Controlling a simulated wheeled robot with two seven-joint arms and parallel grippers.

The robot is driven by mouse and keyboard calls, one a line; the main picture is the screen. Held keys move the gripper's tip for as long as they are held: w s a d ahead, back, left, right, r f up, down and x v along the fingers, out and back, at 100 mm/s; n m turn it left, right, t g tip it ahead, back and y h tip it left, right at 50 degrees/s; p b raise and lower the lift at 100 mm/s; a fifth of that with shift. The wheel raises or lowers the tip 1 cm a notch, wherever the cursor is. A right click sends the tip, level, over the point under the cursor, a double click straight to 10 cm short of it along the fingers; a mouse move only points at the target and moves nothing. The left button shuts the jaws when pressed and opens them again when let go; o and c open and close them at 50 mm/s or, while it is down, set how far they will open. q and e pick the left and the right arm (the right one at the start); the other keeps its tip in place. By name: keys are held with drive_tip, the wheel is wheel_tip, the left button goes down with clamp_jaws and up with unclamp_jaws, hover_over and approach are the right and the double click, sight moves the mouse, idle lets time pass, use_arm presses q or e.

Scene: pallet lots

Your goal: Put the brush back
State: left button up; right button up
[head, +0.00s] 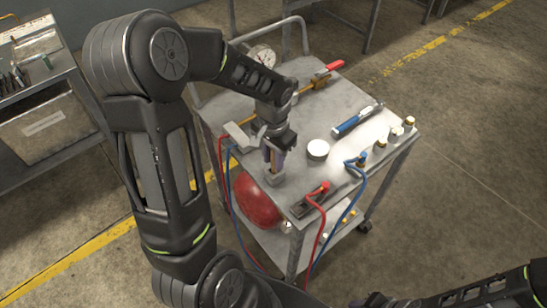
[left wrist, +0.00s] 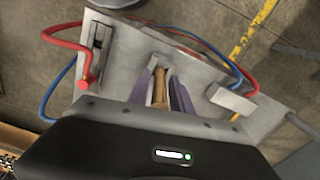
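My left gripper (head: 272,158) is over the near left part of the metal cart (head: 345,160), pointing down. In the left wrist view its two purplish fingers (left wrist: 160,92) stand on either side of a wooden brush handle (left wrist: 159,84) and appear shut on it. The brush end is hidden. A small grey block (head: 273,179) sits on the cart top just below the fingertips; whether the brush touches it is unclear. Of my right arm, only dark links show at the lower right of the head view; its fingers do not show.
On the cart top are a white round lid (head: 318,149), a blue-handled tool (head: 358,120), a gauge (head: 262,56), a red-handled tool (head: 328,69) and several small fittings. Red and blue hoses (head: 352,205) hang over the near edge. A red tank (head: 257,203) is on the lower shelf.

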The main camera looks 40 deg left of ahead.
use_arm(q)
drive_tip(key=shift+o, duration=0.9)
drive_tip(key=shift+r, duration=0.1)
wheel_tip(320, 180, up, 12)
drive_tip(key=shift+r+b, duration=0.1)
drive_tip(key=shift+b, duration=0.4)
